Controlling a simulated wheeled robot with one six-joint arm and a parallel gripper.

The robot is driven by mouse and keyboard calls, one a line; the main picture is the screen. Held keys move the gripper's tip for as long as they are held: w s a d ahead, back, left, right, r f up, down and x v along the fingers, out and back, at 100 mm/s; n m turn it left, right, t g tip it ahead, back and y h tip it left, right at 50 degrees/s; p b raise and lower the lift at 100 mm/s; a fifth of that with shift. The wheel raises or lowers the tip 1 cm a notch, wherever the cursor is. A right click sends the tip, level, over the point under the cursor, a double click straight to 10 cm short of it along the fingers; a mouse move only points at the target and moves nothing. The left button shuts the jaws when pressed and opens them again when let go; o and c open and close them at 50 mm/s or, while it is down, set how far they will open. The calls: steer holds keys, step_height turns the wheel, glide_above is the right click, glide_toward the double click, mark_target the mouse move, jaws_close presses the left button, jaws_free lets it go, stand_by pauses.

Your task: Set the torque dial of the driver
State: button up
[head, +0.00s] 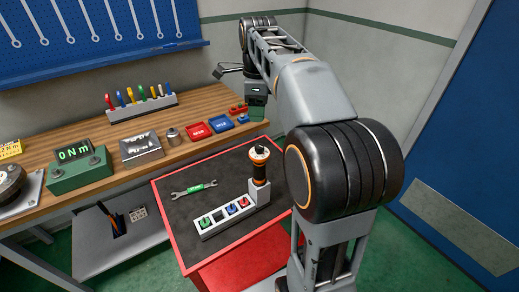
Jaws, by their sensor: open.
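The driver (259,174) stands upright in the holder at the right end of a light grey rack on the red cart. It has an orange and black body and a pale ring with a black top. The marks on its dial are too small to read. My gripper (219,70) is open, high above the back of the workbench, behind and left of the driver and well apart from it. It is small in the head view, and nothing shows between its fingers.
The rack (213,229) holds green, blue and red pieces. A wrench (194,189) lies on the cart (181,239). On the workbench (120,120) are a green meter (79,170) reading "0 Nm", red and blue trays and a screwdriver stand. A blue pegboard (75,60) hangs behind.

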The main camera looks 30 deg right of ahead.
mark_target(260, 146)
steer(key=f+m, duration=0.1)
steer(key=f, duration=0.3)
steer(key=f+m, duration=0.1)
steer(key=f, duration=0.4)
steer(key=w+d+f+b, duration=0.1)
steer(key=f, duration=0.4)
steer(key=shift+w+d+m, duration=0.1)
steer(key=shift+m, duration=0.3)
steer(key=c, duration=0.9)
steer(key=shift+c, duration=0.2)
